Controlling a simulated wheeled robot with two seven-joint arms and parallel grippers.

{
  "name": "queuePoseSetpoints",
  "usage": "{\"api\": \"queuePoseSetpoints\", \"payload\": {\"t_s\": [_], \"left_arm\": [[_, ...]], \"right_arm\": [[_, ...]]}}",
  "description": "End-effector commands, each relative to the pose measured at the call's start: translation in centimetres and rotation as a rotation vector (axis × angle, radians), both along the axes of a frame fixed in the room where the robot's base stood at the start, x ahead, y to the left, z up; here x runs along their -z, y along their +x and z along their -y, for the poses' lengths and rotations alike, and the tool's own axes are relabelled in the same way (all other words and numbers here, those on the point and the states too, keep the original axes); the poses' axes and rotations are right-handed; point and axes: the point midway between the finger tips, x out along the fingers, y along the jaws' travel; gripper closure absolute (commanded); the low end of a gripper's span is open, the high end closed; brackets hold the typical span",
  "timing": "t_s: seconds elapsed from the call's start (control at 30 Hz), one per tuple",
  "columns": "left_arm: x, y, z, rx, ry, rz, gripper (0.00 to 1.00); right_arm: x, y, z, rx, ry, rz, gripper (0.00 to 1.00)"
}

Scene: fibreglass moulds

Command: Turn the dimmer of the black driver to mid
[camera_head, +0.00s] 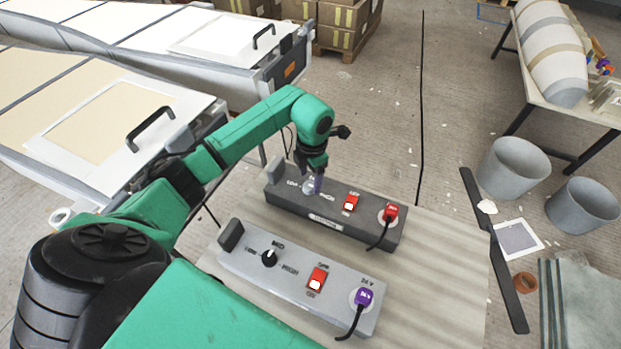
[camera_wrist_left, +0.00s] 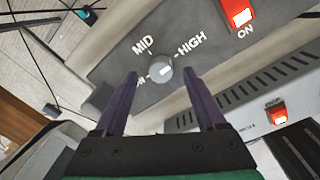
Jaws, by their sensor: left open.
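The black driver (camera_head: 335,222) stands on the table behind a grey one. Its light grey dimmer knob (camera_head: 308,187) shows partly behind my left gripper (camera_head: 315,184), which points down at it. In the left wrist view, the dimmer knob (camera_wrist_left: 160,68) lies between the tips of my open purple fingers (camera_wrist_left: 159,73), with a visible gap on each side. MID is printed above left of the knob, HIGH to its right, and the label at lower left is partly hidden by a finger. The knob has a pale mark, but I cannot tell which label it points at. My right gripper is not in view.
The black driver has a red rocker switch (camera_head: 351,202) and a red plug (camera_head: 390,212). The grey driver (camera_head: 296,285) in front has a black knob (camera_head: 269,258) and a purple plug (camera_head: 364,297). Mould benches fill the left; grey buckets (camera_head: 514,168) stand at right.

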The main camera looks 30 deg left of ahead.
Motion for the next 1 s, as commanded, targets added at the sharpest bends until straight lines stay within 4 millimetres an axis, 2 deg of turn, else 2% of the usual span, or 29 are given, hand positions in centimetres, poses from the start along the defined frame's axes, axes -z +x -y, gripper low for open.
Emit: {"api": "queuePoseSetpoints", "payload": {"t_s": [0.17, 0.4, 0.43, 0.57, 0.6, 0.63, 1.0], "left_arm": [[2.2, 0.1, -0.1, 0.000, -0.002, -0.001, 0.27], [2.5, 0.1, -0.1, 0.000, -0.001, 0.000, 0.27], [2.5, 0.1, -0.1, 0.000, -0.001, 0.000, 0.31], [2.5, 0.1, -0.1, 0.000, -0.001, 0.000, 0.81], [2.5, 0.1, -0.1, 0.000, -0.001, 0.000, 0.96], [2.5, 0.1, -0.1, 0.000, -0.001, 0.000, 1.00], [2.5, 0.1, -0.1, -0.045, 0.000, 0.001, 1.00]], "right_arm": [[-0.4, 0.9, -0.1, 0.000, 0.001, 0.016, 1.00], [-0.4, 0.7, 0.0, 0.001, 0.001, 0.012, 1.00], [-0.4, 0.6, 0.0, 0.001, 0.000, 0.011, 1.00], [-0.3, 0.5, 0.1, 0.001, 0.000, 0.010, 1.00], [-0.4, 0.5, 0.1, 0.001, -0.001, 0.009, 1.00], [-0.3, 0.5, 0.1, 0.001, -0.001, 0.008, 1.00], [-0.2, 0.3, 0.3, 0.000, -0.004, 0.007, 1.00]]}}
